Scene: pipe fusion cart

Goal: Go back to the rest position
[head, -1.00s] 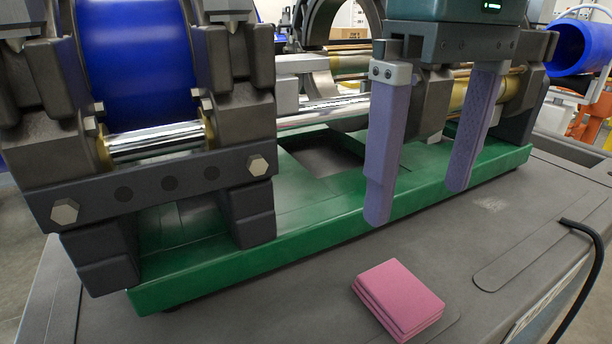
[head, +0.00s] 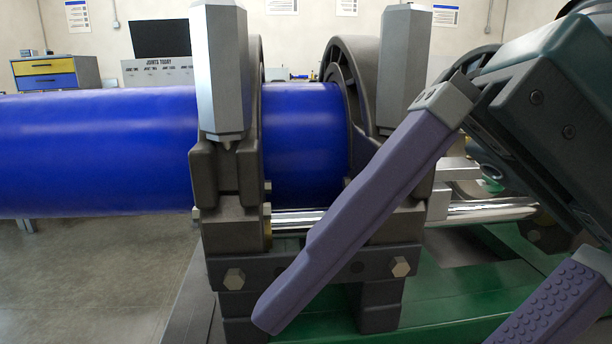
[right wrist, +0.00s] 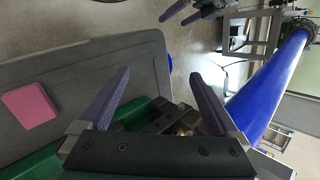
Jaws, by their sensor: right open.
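My right gripper (head: 385,332) is large and close in the head view, tilted, with its two purple fingers wide apart and nothing between them. One finger crosses in front of the clamp; the other is cut off by the lower edge. In the right wrist view the same gripper (right wrist: 160,74) is open and empty. My left gripper (right wrist: 184,17) shows small at the top of the right wrist view, its purple fingers apart and empty. It is not in the head view.
A long blue pipe (head: 100,150) runs through the dark clamps (head: 228,180) of the fusion machine, close to the right gripper. The green machine base (head: 440,290) lies below. A pink pad (right wrist: 29,106) lies on the grey cart top (right wrist: 75,75).

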